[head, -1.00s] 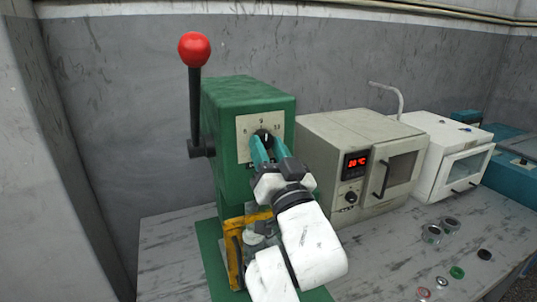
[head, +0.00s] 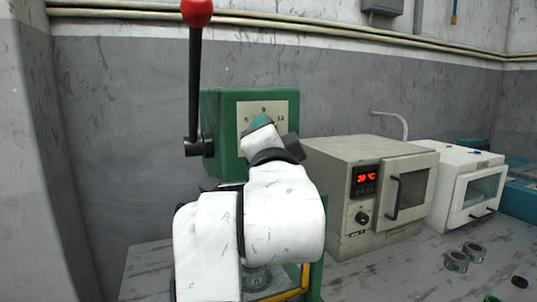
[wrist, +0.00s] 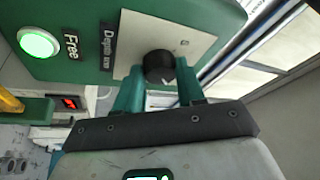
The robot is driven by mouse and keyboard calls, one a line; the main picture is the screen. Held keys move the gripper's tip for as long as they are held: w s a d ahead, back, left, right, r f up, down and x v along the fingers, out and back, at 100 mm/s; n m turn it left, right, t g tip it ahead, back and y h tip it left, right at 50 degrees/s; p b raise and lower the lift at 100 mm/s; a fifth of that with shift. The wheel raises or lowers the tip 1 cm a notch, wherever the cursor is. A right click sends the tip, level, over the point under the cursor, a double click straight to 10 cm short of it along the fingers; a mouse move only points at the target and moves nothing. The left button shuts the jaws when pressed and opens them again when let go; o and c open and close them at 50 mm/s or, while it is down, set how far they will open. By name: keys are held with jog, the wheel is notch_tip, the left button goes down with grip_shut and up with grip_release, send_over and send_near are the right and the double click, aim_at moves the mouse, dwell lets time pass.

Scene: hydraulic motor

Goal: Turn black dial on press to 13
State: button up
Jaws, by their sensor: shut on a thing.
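The green press (head: 224,118) stands behind my arm, with a pale dial plate (head: 289,108) marked 5, 9 and 13. In the wrist view the black dial (wrist: 159,66) sits on the plate between the teal fingers of my gripper (wrist: 160,82). The fingers are shut on the dial. In the head view only a bit of teal finger (head: 261,122) shows in front of the plate, and my arm hides the dial. I cannot read where the dial points.
The press lever has a red knob (head: 197,10) at upper left. A lit green button (wrist: 39,42) is beside the "Free" label in the wrist view. A beige oven (head: 340,205) stands close right of the press, then a white box (head: 450,190). Metal rings (head: 457,261) lie at right.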

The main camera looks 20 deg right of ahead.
jog(key=shift+m+g+b, duration=0.5)
jog(key=shift+m+b, duration=0.1)
jog(key=shift+m, duration=0.8)
jog(key=o, duration=1)
jog(key=shift+o, duration=0.2)
jog(key=b+v, duration=0.1)
jog(key=v, duration=0.9)
jog(key=shift+s+a, duration=0.25)
jog(key=shift+s, duration=0.1)
